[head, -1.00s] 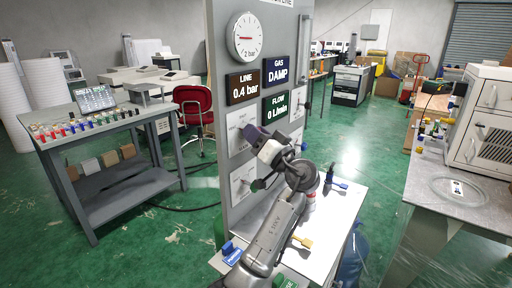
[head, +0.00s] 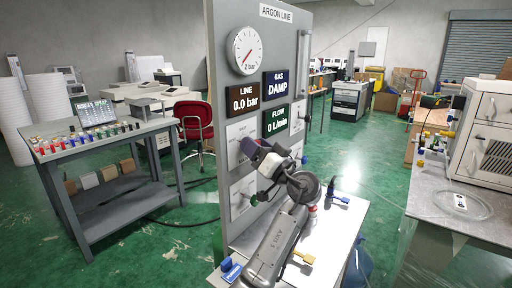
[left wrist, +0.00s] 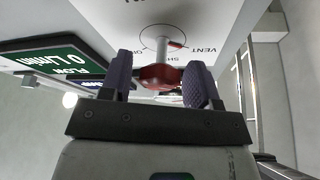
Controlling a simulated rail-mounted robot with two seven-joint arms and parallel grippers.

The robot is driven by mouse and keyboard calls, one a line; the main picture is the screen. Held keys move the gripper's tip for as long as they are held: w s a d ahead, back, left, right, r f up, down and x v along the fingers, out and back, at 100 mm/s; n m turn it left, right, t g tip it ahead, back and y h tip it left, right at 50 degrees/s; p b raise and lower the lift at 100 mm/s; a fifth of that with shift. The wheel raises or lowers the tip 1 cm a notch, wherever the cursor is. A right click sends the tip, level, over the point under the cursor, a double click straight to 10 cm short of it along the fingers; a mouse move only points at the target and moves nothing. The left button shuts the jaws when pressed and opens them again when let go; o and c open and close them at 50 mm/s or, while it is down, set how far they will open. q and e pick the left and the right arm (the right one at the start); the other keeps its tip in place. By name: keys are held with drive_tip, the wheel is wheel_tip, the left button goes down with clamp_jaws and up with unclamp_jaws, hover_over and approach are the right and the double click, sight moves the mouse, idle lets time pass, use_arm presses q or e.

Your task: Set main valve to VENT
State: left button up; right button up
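The main valve's red handle (left wrist: 160,76) sits on the white plate (left wrist: 190,18) of the argon panel. A small red mark by its hub points toward the printed word VENT. My left gripper (left wrist: 160,88) has its two purple fingers on either side of the handle, with a narrow gap at the left finger; contact at the right finger is unclear. In the head view my left gripper (head: 262,160) is at the panel front and hides the valve. The LINE display (head: 244,99) reads 0.0 bar, and the gauge (head: 247,51) needle points low left. My right gripper is out of view.
The GAS display (head: 277,84) reads DAMP and the FLOW display (head: 275,118) reads 0 L/min. Blue and yellow handles stand on the white bench (head: 345,212) below the panel. A grey table (head: 130,131) with small bottles stands left.

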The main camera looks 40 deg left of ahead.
use_arm(q)
drive_tip(key=shift+o, duration=0.2)
drive_tip(key=shift+d, duration=0.1)
drive_tip(key=p+v, duration=0.1)
drive_tip(key=v, duration=1.2)
drive_tip(key=shift+d+f+p, duration=0.2)
drive_tip(key=shift+d+p, duration=0.05)
drive_tip(key=shift+p, duration=0.15)
